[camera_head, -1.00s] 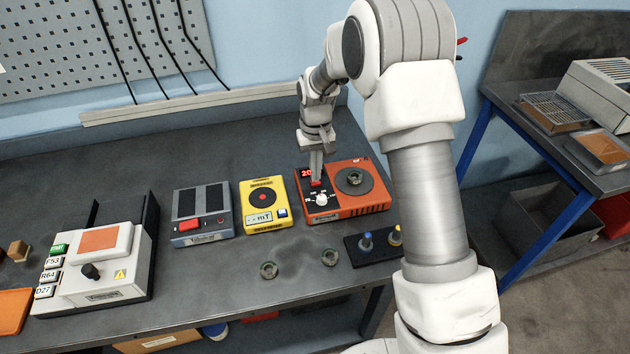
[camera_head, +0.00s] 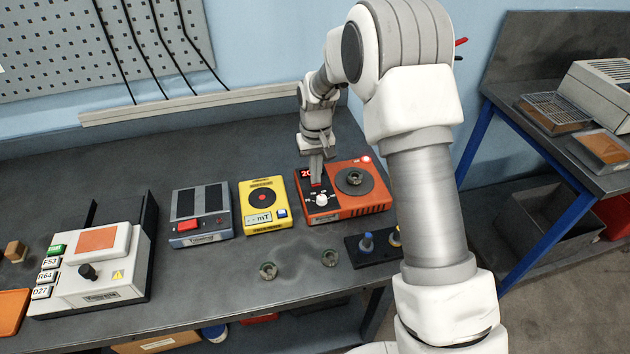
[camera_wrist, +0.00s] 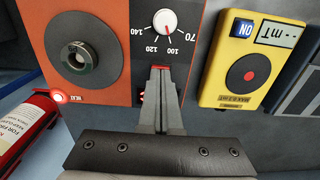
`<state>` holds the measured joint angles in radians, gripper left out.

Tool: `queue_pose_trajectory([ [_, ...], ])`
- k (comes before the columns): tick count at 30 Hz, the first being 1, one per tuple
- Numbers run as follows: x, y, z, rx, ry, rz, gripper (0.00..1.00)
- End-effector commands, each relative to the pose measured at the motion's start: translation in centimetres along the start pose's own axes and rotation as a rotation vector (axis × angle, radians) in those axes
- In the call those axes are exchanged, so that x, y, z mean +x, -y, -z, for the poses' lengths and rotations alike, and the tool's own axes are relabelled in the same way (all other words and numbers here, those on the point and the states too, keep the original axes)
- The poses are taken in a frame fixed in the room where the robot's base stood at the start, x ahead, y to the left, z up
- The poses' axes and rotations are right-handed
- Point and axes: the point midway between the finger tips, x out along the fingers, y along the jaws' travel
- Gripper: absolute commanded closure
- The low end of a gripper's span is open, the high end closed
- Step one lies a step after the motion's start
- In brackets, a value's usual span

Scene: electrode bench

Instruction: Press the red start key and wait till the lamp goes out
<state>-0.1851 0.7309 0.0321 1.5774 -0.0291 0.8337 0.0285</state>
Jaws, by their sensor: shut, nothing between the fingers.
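The orange-red heater unit (camera_head: 345,208) stands at the back of the bench, with a white dial knob (camera_head: 321,199), a lit red display (camera_head: 306,173) and a dark ring on its round plate. Its red lamp (camera_head: 366,158) at the back corner is lit; it also glows in the wrist view (camera_wrist: 58,97) beside the word HEAT. My gripper (camera_head: 316,182) is shut and empty, pointing down at the panel between display and knob. The fingertips (camera_wrist: 160,70) cover the spot where the red key sits, so the key is mostly hidden and I cannot see how deep it is.
A yellow meter (camera_head: 263,222) and a blue-grey device with a red button (camera_head: 188,225) stand to the left. A white machine (camera_head: 105,265) is farther left. Two dark rings (camera_head: 268,271) lie in front, near a black peg stand (camera_head: 372,249). A red extinguisher (camera_wrist: 25,125) shows in the wrist view.

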Motion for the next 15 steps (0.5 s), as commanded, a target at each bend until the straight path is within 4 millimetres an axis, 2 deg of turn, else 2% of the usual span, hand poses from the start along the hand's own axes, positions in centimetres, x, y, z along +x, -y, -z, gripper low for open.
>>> queue_pose_trajectory([
  [15,-3.8,0.0,0.0,0.000,0.000,0.000,1.00],
])
